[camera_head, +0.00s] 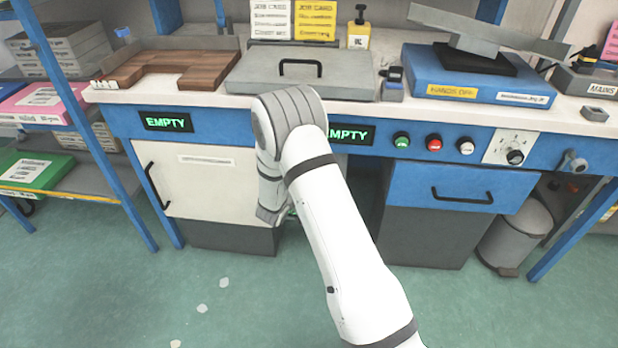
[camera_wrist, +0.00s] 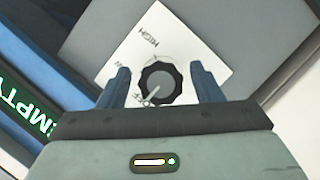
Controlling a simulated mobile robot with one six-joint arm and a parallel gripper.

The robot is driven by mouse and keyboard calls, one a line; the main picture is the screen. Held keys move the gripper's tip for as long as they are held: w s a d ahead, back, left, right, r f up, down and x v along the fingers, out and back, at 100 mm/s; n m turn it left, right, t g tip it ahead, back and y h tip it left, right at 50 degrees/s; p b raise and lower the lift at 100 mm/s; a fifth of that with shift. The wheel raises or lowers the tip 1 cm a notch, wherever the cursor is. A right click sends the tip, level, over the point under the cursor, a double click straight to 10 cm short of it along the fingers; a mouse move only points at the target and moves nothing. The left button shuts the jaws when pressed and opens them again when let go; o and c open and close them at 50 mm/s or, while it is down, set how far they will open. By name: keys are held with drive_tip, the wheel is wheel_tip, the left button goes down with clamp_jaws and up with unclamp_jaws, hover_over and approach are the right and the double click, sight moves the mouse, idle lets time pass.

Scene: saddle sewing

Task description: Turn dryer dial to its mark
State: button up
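A black round dial (camera_wrist: 160,81) with a ribbed rim and a grey centre sits on a white plate (camera_wrist: 185,50) in the wrist view. The plate carries the word HIGH and other lettering that is partly hidden, apparently ending in OFF near the lower left. A light pointer line on the dial points down and left, towards that lettering. My gripper (camera_wrist: 160,70) is open, with one blue finger on each side of the dial. I see gaps between fingers and dial; depth is unclear. In the head view my arm hides my gripper's fingers.
A green EMPTY display (camera_wrist: 28,105) lies left in the wrist view. In the head view, the bench (camera_head: 440,112) has coloured buttons and another dial (camera_head: 515,157) on its front. A cream cabinet door (camera_head: 200,180) stands left of my arm. The foreground floor is mostly clear.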

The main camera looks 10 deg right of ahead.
drive_tip(key=shift+a, duration=0.1)
drive_tip(key=p+v, duration=0.1)
drive_tip(key=v, duration=0.6)
drive_tip(key=shift+s, duration=0.3)
drive_tip(key=shift+a+r, duration=0.1)
drive_tip(key=shift+a, duration=0.05)
